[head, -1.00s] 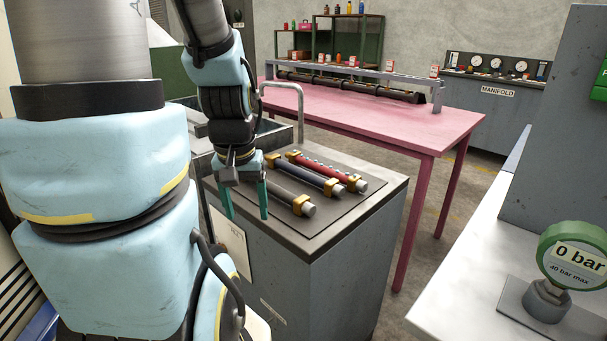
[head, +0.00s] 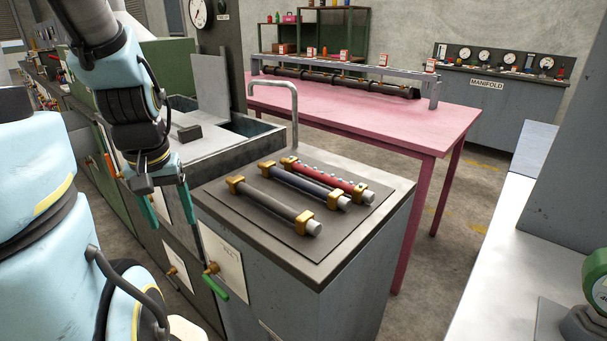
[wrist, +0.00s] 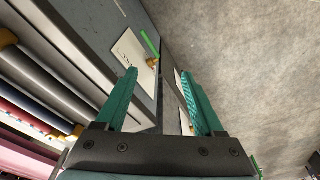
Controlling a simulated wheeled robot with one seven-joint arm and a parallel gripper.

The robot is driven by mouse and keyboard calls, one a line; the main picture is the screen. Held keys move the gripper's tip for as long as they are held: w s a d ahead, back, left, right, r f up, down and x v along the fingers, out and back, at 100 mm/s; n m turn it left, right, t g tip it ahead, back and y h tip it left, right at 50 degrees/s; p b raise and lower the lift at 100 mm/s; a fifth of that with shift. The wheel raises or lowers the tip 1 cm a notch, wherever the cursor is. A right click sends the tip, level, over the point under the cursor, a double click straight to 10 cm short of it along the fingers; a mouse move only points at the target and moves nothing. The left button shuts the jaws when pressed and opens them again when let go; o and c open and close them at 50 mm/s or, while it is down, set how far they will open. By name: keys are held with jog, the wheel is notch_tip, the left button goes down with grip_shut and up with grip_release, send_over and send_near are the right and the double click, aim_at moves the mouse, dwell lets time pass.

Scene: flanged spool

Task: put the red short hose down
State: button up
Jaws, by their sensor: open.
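The red short hose (head: 327,178) lies on the dark mat (head: 262,221) on top of the grey cabinet, the farthest of three hoses side by side. It has brass-coloured fittings at its ends. In the wrist view the red hose (wrist: 30,126) shows at the lower left. My gripper (head: 170,206) is open and empty. It hangs left of the cabinet top, apart from all the hoses, with its teal fingers pointing down. In the wrist view nothing is between the fingers (wrist: 165,85).
A dark blue hose (head: 302,186) and a black hose (head: 275,206) lie beside the red one. A sink with a tap (head: 295,105) is behind. A green-handled valve (head: 214,283) sticks out of the cabinet front. A pink table (head: 375,118) stands beyond.

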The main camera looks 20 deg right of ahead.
jog(key=w+d+m, duration=0.2)
jog(key=d+m, duration=0.2)
jog(key=w+d+r+m, duration=0.1)
jog(key=w+d+m, duration=0.2)
jog(key=d+m, duration=0.1)
jog(key=w+d+m+y, duration=0.1)
jog(key=w+d+m, duration=0.1)
jog(key=d+m, duration=0.3)
jog(key=shift+w+d+r+b, duration=0.2)
jog(key=shift+d, duration=0.2)
jog(key=shift+w+d+r+b, duration=0.15)
jog(key=shift+d+r+b, duration=0.05)
jog(key=shift+d, duration=0.15)
jog(key=w+d+r+m+y, duration=0.1)
jog(key=d+m, duration=0.6)
jog(key=d, duration=0.4)
jog(key=m+t, duration=0.2)
jog(key=m, duration=0.7)
send_near(327, 175)
jog(key=p+x, duration=0.1)
jog(key=x, duration=0.8)
jog(key=shift+s+f, duration=0.1)
jog(key=shift+f, duration=0.15)
grip_shut()
